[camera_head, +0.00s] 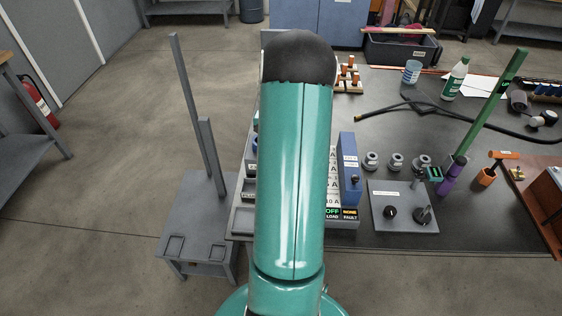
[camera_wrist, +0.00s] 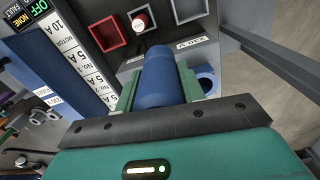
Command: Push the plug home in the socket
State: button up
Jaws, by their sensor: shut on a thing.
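In the wrist view, my gripper (camera_wrist: 157,88) is shut on a blue cylindrical plug (camera_wrist: 158,72), with a green finger on each side. The plug's far end points at a grey panel (camera_wrist: 185,50) with a small label strip. The plug hides what lies straight in front of it, so I cannot tell whether its tip is inside a socket or how deep. A blue round fitting with a dark opening (camera_wrist: 206,78) sits just right of the plug. In the head view, my own arm covers the gripper, the plug and part of the panel.
In the head view, a blue box (camera_head: 349,165) and a grey plate with knobs (camera_head: 401,222) stand right of my arm. A grey stand (camera_head: 198,220) stands left.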

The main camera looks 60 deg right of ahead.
jog(key=w+d+r+n, duration=0.3)
jog(key=w+d+n, duration=0.3)
jog(key=w, duration=0.3)
jog(key=shift+w+d+r+n, duration=0.15)
jog(key=shift+d+r+n, duration=0.15)
jog(key=shift+d, duration=0.2)
jog(key=shift+f, duration=2.9)
jog(key=shift+f, duration=0.75)
jog(key=shift+f, duration=0.7)
jog(key=shift+f, duration=0.65)
jog(key=o, duration=1.2)
